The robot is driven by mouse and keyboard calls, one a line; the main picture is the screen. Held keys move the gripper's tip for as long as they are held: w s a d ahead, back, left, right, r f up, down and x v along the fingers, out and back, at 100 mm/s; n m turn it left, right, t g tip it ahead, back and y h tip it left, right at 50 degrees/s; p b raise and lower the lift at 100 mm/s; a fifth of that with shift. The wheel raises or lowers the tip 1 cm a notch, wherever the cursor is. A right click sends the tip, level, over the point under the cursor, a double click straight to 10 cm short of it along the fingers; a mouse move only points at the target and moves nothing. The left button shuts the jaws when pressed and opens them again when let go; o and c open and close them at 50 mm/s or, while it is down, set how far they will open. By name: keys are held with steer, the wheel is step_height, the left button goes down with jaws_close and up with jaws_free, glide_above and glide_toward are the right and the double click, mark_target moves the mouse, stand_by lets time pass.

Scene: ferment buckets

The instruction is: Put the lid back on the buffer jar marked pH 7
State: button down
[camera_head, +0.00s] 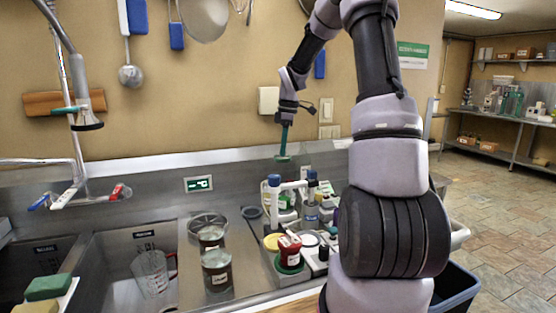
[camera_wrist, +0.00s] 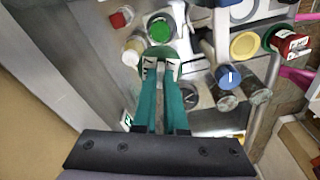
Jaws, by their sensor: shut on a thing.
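My gripper (camera_wrist: 160,66) is shut on a green disc-shaped lid (camera_wrist: 158,51), held at the fingertips. In the head view my gripper (camera_head: 284,148) hangs above the counter by the back wall, and the lid (camera_head: 283,158) shows flat below it. In the wrist view a jar with a round green top face (camera_wrist: 160,28) stands just beyond the lid. The fingers and lid cover part of the space below them. I cannot read a pH 7 mark on any jar. A red jar (camera_head: 290,250) stands near the tray's front; it also shows in the wrist view (camera_wrist: 291,43).
Two blue-topped probes (camera_head: 273,181) (camera_head: 312,176) stand upright among the jars. A yellow disc (camera_head: 272,242) lies beside the red jar. A sink (camera_head: 115,245) lies further left.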

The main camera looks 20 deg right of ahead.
mark_target(286, 156)
steer(key=shift+d+r+n, duration=0.25)
steer(key=shift+r+n, duration=0.25)
steer(key=shift+r, duration=0.1)
step_height(286, 156, down, 7)
steer(key=shift+s+r, duration=0.1)
steer(key=shift+r, duration=0.1)
step_height(286, 156, down, 7)
steer(key=shift+r, duration=0.2)
steer(key=shift+f, duration=0.15)
stand_by(1.8)
steer(key=shift+c, duration=2.1)
jaws_free()
step_height(286, 156, up, 7)
